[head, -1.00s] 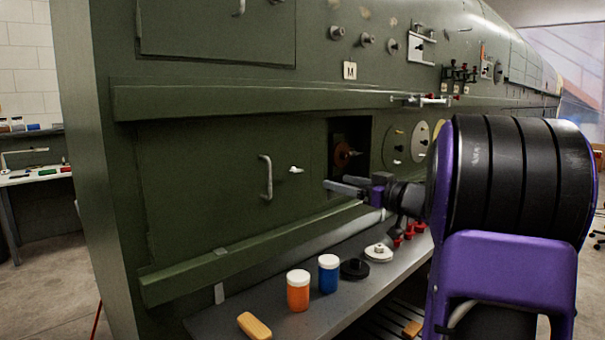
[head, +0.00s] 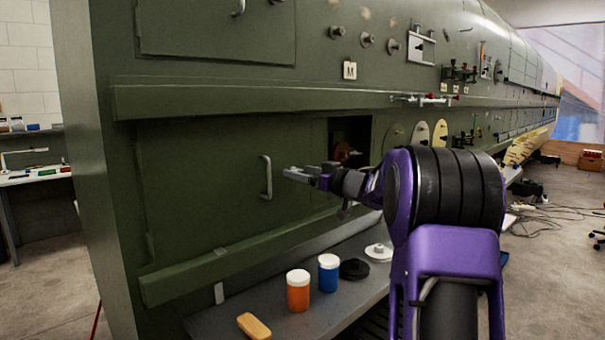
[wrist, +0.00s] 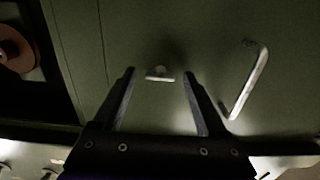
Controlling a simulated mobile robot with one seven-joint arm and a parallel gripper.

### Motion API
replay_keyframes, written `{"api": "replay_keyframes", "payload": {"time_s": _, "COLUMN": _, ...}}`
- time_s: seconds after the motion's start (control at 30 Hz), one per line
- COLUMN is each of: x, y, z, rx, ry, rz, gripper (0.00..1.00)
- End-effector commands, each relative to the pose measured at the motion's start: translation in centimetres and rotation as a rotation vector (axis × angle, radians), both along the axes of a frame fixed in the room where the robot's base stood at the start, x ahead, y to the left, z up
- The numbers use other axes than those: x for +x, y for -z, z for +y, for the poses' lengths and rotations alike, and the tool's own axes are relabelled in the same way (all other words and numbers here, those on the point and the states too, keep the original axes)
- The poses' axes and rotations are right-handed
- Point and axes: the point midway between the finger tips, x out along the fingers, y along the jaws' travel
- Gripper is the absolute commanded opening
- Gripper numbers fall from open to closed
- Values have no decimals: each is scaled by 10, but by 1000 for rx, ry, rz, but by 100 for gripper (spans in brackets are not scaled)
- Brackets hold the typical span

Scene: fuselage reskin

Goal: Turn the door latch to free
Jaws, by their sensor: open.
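The green door (head: 215,190) in the lower fuselage side is closed and carries a pale bar handle (head: 266,177). The handle also shows at the right in the wrist view (wrist: 247,82). The small pale door latch (wrist: 160,74) lies ahead of my gripper in the wrist view, between the two finger lines. My gripper (wrist: 158,82) is open, with one finger on each side of the latch; I cannot tell whether they touch it. In the head view my gripper (head: 288,173) is right of the handle and hides the latch.
A ledge below the door holds an orange jar (head: 298,291), a blue jar (head: 328,273), a black disc (head: 354,268), a white disc (head: 378,250) and a yellow block (head: 254,326). A dark opening (head: 349,140) is right of the door. Green rails run above and below the door.

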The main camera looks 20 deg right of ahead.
Motion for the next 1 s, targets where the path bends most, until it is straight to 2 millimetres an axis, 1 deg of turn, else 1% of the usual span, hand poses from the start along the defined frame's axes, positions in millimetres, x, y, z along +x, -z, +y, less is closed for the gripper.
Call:
{"api": "replay_keyframes", "payload": {"time_s": 0.07, "x": 0, "y": 0, "z": 0, "rx": 0, "ry": 0, "rz": 0, "gripper": 75}}
{"api": "replay_keyframes", "payload": {"time_s": 0.1, "x": 0, "y": 0, "z": 0, "rx": 0, "ry": 0, "rz": 0, "gripper": 71}}
{"api": "replay_keyframes", "payload": {"time_s": 0.17, "x": 0, "y": 0, "z": 0, "rx": 0, "ry": 0, "rz": 0, "gripper": 61}}
{"api": "replay_keyframes", "payload": {"time_s": 0.2, "x": 0, "y": 0, "z": 0, "rx": 0, "ry": 0, "rz": 0, "gripper": 53}}
{"api": "replay_keyframes", "payload": {"time_s": 0.27, "x": 0, "y": 0, "z": 0, "rx": 0, "ry": 0, "rz": 0, "gripper": 43}}
{"api": "replay_keyframes", "payload": {"time_s": 0.3, "x": 0, "y": 0, "z": 0, "rx": 0, "ry": 0, "rz": 0, "gripper": 35}}
{"api": "replay_keyframes", "payload": {"time_s": 0.37, "x": 0, "y": 0, "z": 0, "rx": 0, "ry": 0, "rz": 0, "gripper": 25}}
{"api": "replay_keyframes", "payload": {"time_s": 0.4, "x": -1, "y": 0, "z": 0, "rx": 0, "ry": 0, "rz": 0, "gripper": 17}}
{"api": "replay_keyframes", "payload": {"time_s": 0.5, "x": -1, "y": 0, "z": 0, "rx": 0, "ry": 0, "rz": 0, "gripper": 0}}
{"api": "replay_keyframes", "payload": {"time_s": 0.8, "x": -1, "y": 0, "z": 0, "rx": -20, "ry": 0, "rz": -7, "gripper": 0}}
{"api": "replay_keyframes", "payload": {"time_s": 1.0, "x": -1, "y": 0, "z": 0, "rx": -100, "ry": 0, "rz": -36, "gripper": 0}}
